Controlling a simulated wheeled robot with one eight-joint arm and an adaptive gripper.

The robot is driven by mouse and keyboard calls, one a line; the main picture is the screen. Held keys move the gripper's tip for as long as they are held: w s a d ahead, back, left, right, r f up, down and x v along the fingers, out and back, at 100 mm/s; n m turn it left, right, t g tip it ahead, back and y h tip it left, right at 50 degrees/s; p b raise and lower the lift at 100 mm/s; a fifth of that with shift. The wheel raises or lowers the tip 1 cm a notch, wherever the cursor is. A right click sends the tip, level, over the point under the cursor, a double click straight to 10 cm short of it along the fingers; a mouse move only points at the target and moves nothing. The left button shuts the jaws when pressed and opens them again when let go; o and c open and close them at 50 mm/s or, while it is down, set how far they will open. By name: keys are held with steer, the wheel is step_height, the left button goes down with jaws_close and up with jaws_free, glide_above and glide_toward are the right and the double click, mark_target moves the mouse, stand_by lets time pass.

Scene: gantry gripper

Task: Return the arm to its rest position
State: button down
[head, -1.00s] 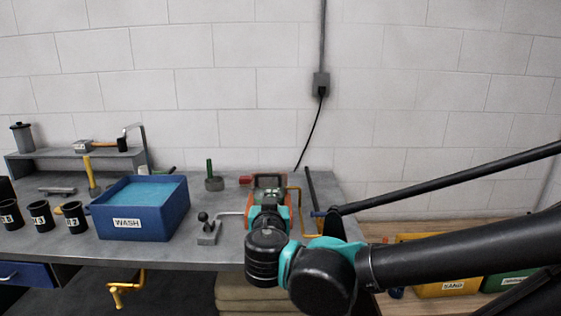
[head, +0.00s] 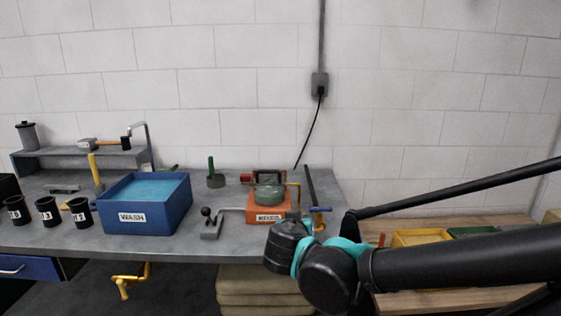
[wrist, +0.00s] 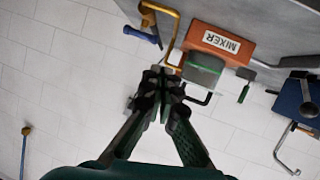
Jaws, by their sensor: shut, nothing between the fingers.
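My arm reaches in from the right in the head view, its black and teal joints in front of the bench's right end. My gripper (wrist: 163,84) shows in the wrist view with its fingertips together and nothing between them. The orange mixer (head: 267,215) with a green round part on top stands on the bench. It also shows in the wrist view (wrist: 215,40), beyond the fingertips. The gripper's fingers are hidden behind the arm's joints in the head view.
The grey bench (head: 150,246) holds a blue WASH bin (head: 145,217), several black cups at left and a small lever block (head: 211,228). A yellow bin (head: 420,238) and a green bin (head: 474,232) stand on a wooden surface at right. A stack of sacks (head: 262,287) lies under the bench.

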steer(key=s+d+f+g+y, duration=0.1)
steer(key=s+d+f+g, duration=0.1)
steer(key=f, duration=0.5)
steer(key=s+d+f+g+y, duration=0.1)
steer(key=s+d+f+g, duration=0.2)
steer(key=d+f, duration=0.3)
steer(key=s+d+f+g+y, duration=0.1)
steer(key=s+d+f+g, duration=0.2)
steer(key=f, duration=0.4)
steer(key=shift+s+d+f+g, duration=0.25)
steer(key=shift+d+g, duration=0.45)
steer(key=shift+d, duration=0.5)
steer(key=c, duration=2.2)
jaws_free()
